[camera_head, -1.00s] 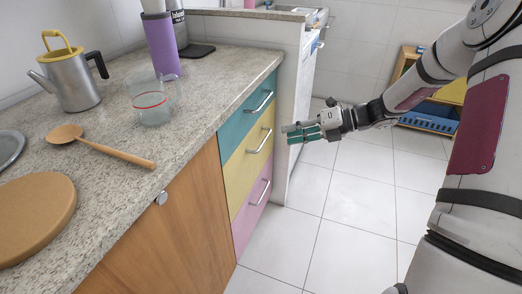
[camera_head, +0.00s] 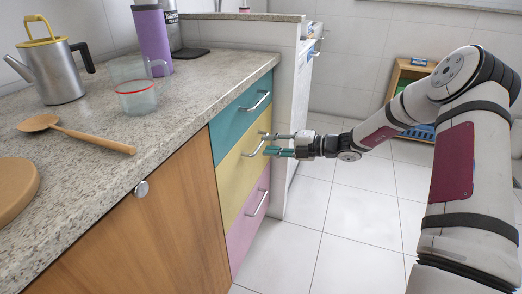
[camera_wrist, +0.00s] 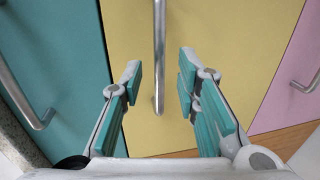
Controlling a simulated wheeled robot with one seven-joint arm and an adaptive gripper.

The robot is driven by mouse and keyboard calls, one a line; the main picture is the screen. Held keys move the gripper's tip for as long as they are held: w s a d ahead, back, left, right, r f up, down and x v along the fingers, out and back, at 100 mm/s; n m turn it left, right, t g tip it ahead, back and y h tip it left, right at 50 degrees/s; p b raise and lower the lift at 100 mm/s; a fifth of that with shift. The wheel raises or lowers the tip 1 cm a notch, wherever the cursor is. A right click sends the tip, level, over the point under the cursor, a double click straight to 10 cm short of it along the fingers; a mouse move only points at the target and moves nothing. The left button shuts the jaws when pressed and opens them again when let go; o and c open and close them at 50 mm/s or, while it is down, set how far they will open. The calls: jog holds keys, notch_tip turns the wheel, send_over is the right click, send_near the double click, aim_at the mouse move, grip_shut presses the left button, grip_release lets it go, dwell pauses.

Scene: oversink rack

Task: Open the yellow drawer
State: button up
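The yellow drawer (camera_head: 238,180) is shut, between a teal drawer (camera_head: 237,124) above and a pink drawer (camera_head: 247,226) below. Its silver bar handle (camera_head: 254,149) runs along its front. My gripper (camera_head: 267,144) is open right at that handle. In the wrist view the yellow drawer (camera_wrist: 221,45) fills the middle, and its handle (camera_wrist: 159,60) reaches down between the two parted fingers of my gripper (camera_wrist: 160,92). Neither finger visibly touches the handle.
The speckled counter (camera_head: 190,101) overhangs the drawers and holds a kettle (camera_head: 57,75), a glass container (camera_head: 137,97), a purple tumbler (camera_head: 152,40) and a wooden spoon (camera_head: 80,134). A low wall stands beyond the drawers. The tiled floor (camera_head: 345,215) is clear.

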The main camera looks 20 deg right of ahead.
aim_at(261, 144)
jog(key=shift+b+x, duration=0.6)
jog(key=shift+x, duration=1.25)
grip_shut()
